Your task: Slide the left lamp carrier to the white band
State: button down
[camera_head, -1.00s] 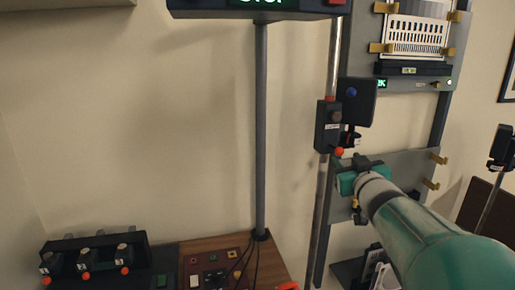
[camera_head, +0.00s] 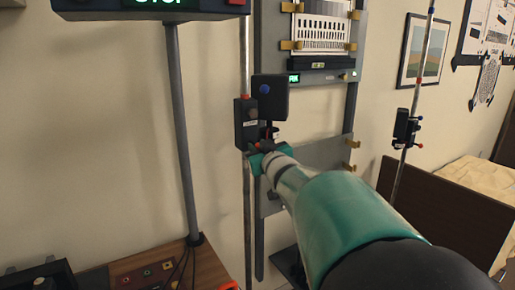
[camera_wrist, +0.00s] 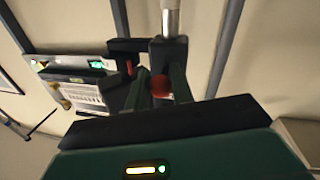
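The left lamp carrier (camera_head: 246,124) is a dark block on the left upright pole (camera_head: 247,190), with a black lamp head (camera_head: 270,98) at its right. In the wrist view the carrier (camera_wrist: 168,52) is just beyond my fingers, with its red knob (camera_wrist: 160,87) facing me. My gripper (camera_head: 262,150) is at the carrier's lower end. In the wrist view my gripper (camera_wrist: 160,84) has one finger on each side of the knob, apart and apparently not pressing on it. The knob is largely hidden in the head view. I cannot make out a white band for certain.
A second lamp carrier (camera_head: 405,128) is on another pole at the right. A grey panel (camera_head: 318,75) with brass clips stands behind the left pole. A grey post (camera_head: 183,140) holds a sign at the left. A wooden bench (camera_head: 205,268) lies below.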

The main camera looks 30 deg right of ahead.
notch_tip(320, 180, down, 20)
dwell(0.6)
jog(key=c, duration=1.3)
grip_release()
jog(key=shift+o, duration=0.2)
jog(key=shift+s, duration=0.15)
